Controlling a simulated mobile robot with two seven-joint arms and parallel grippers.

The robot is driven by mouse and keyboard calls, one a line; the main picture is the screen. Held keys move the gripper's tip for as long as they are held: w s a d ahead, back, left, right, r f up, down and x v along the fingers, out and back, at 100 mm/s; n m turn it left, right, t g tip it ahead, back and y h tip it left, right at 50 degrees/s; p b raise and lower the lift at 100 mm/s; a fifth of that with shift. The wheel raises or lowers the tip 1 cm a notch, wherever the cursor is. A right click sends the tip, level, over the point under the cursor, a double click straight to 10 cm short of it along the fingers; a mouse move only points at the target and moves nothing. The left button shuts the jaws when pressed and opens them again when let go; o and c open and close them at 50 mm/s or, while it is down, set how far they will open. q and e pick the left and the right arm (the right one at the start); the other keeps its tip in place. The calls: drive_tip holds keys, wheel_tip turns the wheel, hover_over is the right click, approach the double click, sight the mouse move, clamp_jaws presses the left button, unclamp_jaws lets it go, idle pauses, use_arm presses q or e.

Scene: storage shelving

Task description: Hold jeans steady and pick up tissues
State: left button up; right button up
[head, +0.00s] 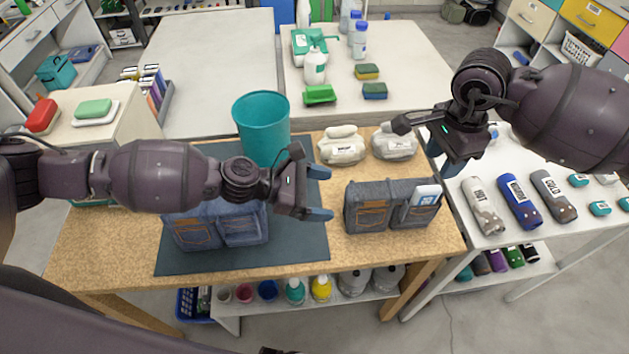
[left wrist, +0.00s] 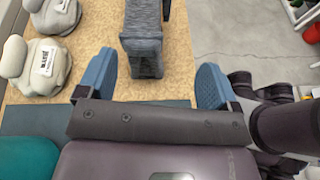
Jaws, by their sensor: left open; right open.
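The grey-blue folded jeans (head: 369,207) stand at the right of the wooden table. A white and blue tissue pack (head: 425,195) sticks out of their right pocket. My left gripper (head: 321,193) is open and empty, just left of these jeans, its fingers pointing at them. In the left wrist view the end of the grey jeans (left wrist: 143,45) shows between the open fingers (left wrist: 155,80), with no finger touching it. My right gripper (head: 443,160) is open and empty, above and behind the tissue pack. Its fingers point down and are partly hidden.
Blue jeans (head: 217,229) lie on a dark mat (head: 300,250), partly under my left arm. A teal bin (head: 262,125) stands behind the arm. Two beige bundles (head: 342,149) (head: 396,146) lie behind the grey jeans. Labelled rolls (head: 519,200) lie on the white table at right.

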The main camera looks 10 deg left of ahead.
sight(354, 190)
use_arm(q)
drive_tip(key=w+d+f, duration=0.1)
drive_tip(key=d, duration=0.1)
drive_tip(key=w+d+f+n, duration=0.1)
drive_tip(key=w+d, duration=0.1)
drive_tip(key=d, duration=0.1)
drive_tip(key=w+d+f+n, duration=0.1)
drive_tip(key=d, duration=0.2)
drive_tip(key=shift+w+f+y, duration=0.2)
drive_tip(key=shift+f+y, duration=0.05)
drive_tip(key=shift+y, duration=0.05)
idle(0.3)
